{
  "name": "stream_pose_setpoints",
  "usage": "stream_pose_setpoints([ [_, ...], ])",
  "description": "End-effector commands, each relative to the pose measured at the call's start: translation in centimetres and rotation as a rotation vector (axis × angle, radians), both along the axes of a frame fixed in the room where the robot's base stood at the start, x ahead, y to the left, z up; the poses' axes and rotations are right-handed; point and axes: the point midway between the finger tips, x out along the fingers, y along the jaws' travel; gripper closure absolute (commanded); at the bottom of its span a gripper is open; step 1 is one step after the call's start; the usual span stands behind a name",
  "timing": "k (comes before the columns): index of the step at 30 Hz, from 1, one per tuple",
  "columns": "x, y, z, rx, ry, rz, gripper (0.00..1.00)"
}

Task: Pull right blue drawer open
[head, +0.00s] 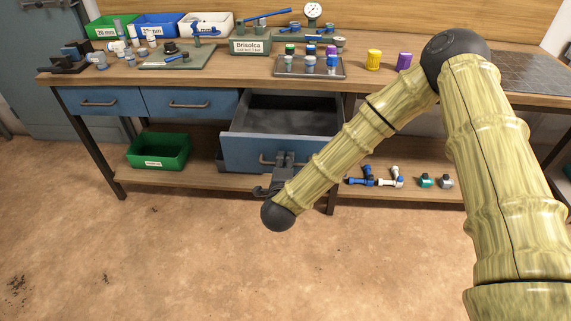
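The right blue drawer (238,154) is pulled well out of the workbench, and its dark grey inside shows and looks empty. Its grey bar handle (266,160) is on the front panel. My gripper (279,163) is at the right part of this handle, in front of the drawer face. My wrist and forearm partly cover the gripper and the drawer's right side, so I cannot see whether the fingers are closed around the handle.
Two other blue drawers, left (98,102) and middle (190,103), are shut. The benchtop holds bins, fittings, a metal tray (310,72) and a gauge (313,12). A green bin (159,150) and several fittings are on the lower shelf. The floor in front is clear.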

Motion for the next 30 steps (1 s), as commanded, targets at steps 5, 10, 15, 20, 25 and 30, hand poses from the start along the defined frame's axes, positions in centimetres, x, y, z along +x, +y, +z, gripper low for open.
stream_pose_setpoints([
  [5, -0.5, 0.1, 0.1, 0.000, 0.001, 0.001, 0.67],
  [10, -2.5, 0.3, 0.5, 0.000, 0.002, 0.001, 0.67],
  [15, -5.6, 0.6, 1.1, 0.000, 0.003, 0.001, 0.67],
  [20, -8.3, 1.0, 1.7, 0.001, 0.001, 0.002, 0.67],
  [25, -10.5, 1.3, 2.1, 0.000, 0.002, 0.001, 0.67],
  [30, -11.5, 1.3, 2.4, 0.000, 0.001, 0.000, 0.67],
])
